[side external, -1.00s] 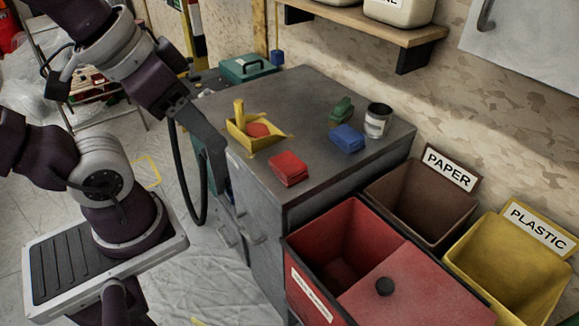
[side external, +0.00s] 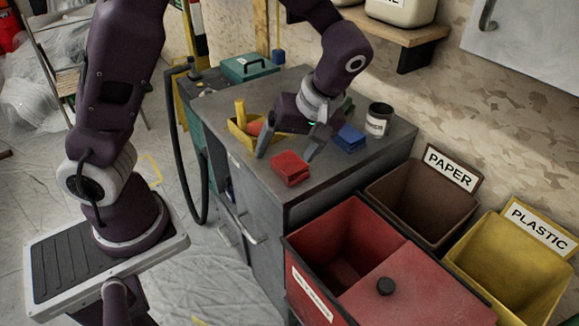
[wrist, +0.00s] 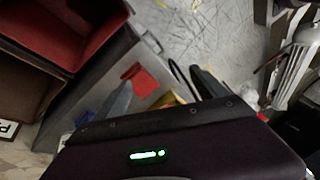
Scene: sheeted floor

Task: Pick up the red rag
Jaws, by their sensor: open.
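The red rag (side external: 290,168) lies folded on the grey cabinet top (side external: 340,170), near its front edge. It also shows in the wrist view (wrist: 141,79), between my fingers and beyond their tips. My gripper (side external: 287,151) is open and empty, pointing down just above and behind the rag, with its two fingers spread to either side. In the wrist view, my gripper's fingers (wrist: 160,90) stand apart with nothing held between them. Whether a fingertip touches the rag cannot be told.
A yellow tray (side external: 243,135) with a red item sits left of my gripper. A blue folded cloth (side external: 349,138) and a can (side external: 378,119) are to the right. A red bin (side external: 345,220), brown paper bin (side external: 400,205) and yellow plastic bin (side external: 500,265) stand below the cabinet's right side.

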